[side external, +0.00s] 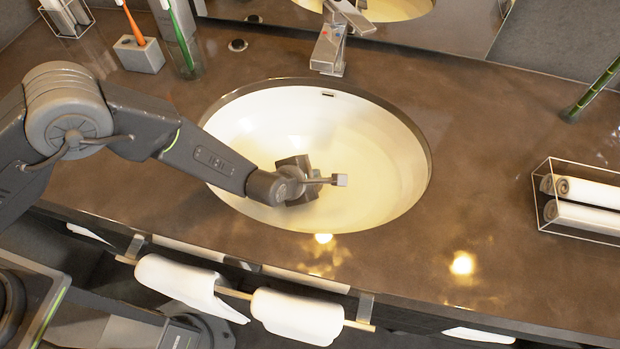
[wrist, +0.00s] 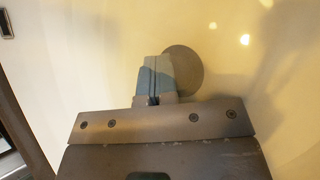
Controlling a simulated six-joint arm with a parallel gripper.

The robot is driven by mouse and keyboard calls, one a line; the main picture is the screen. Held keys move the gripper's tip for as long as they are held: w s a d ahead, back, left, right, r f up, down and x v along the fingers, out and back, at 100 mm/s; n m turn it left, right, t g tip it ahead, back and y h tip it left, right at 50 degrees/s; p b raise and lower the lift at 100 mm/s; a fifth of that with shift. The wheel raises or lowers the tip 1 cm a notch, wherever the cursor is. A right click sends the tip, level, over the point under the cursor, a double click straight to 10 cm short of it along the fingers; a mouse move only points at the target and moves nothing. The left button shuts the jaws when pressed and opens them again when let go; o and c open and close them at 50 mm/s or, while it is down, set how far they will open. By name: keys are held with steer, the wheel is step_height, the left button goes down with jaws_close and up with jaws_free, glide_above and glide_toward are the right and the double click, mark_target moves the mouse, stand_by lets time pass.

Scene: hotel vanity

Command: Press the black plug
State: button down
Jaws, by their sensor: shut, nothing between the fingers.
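A dark grey-brown round plug (wrist: 186,70) shows in the wrist view against the pale basin floor. My gripper (wrist: 155,62) is shut and empty, its two blue-grey fingers side by side. The fingertips overlap the plug's left part in this view. I cannot tell whether they touch it or stay above it. In the side view my gripper (side external: 297,180) is inside the white oval basin (side external: 385,150), over its near half. The plug does not show there and seems hidden behind my gripper.
The basin rim surrounds my gripper. A faucet (side external: 329,50) stands behind it. A small dark round fitting (side external: 238,45) sits on the brown counter, near a toothbrush holder (side external: 138,54). A wire basket of rolled towels (side external: 583,200) is at right. Towels (side external: 296,314) hang in front.

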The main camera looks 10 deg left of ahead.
steer(key=shift+r, duration=0.65)
steer(key=shift+r, duration=2.45)
steer(key=shift+r, duration=0.1)
steer(key=s+a+r+m+g, duration=0.1)
steer(key=s+a+r+m, duration=0.1)
steer(key=a+r+m, duration=0.65)
steer(key=s+a+r+m, duration=0.1)
steer(key=a+r+m, duration=0.2)
steer(key=a+r, duration=0.95)
steer(key=s+a+r+m+y, duration=0.1)
steer(key=s+a+r+m, duration=0.1)
steer(key=s, duration=0.5)
steer(key=s+a+r+m+g+y, duration=0.1)
steer(key=s+a+r+m, duration=0.2)
steer(key=s+a+m, duration=0.2)
steer(key=s+a+r+m+y, duration=0.1)
steer(key=s+a+r+m, duration=0.2)
steer(key=s+a, duration=0.4)
steer(key=shift+s+r+m+g+y, duration=0.2)
steer(key=shift+s+m+g+y, duration=0.2)
steer(key=shift+s, duration=0.5)
